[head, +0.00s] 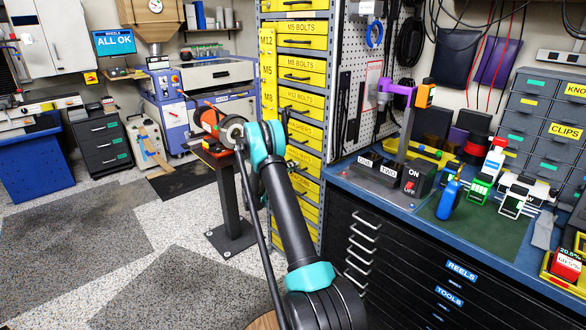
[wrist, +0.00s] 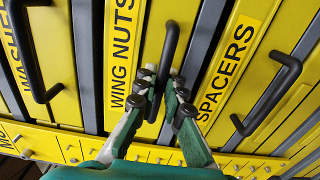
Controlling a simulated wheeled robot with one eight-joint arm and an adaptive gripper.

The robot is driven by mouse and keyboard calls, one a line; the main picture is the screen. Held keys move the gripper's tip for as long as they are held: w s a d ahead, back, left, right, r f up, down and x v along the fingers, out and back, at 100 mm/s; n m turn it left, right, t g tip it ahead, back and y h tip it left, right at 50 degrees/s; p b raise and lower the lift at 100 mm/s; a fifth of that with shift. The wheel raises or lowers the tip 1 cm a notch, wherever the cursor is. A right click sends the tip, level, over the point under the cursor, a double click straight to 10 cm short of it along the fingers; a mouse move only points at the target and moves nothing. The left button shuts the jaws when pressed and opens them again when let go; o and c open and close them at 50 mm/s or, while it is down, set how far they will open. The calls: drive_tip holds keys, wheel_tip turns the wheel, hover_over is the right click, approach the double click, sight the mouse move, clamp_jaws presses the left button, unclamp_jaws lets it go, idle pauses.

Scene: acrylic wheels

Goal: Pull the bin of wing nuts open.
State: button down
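The wing nuts bin (wrist: 122,45) is a yellow drawer front with a WING NUTS label in the wrist view. Its black bar handle (wrist: 170,42) runs between my fingertips. My gripper (wrist: 163,82) has its two fingers close in on both sides of this handle, with almost no gap showing, so it looks shut on it. The bin front looks level with its neighbours.
The washers bin (wrist: 15,60) and spacers bin (wrist: 225,70) lie on either side, each with a protruding black handle (wrist: 268,95). In the head view a workbench (head: 400,205) with tools stands to the right of my arm. A small stand (head: 232,190) is left; open floor (head: 170,270) lies front left.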

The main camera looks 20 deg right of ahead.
idle(0.4)
drive_tip(key=v, duration=1.8)
drive_tip(key=shift+a, duration=0.2)
drive_tip(key=c, duration=1.6)
unclamp_jaws()
drive_tip(key=v, duration=1.2)
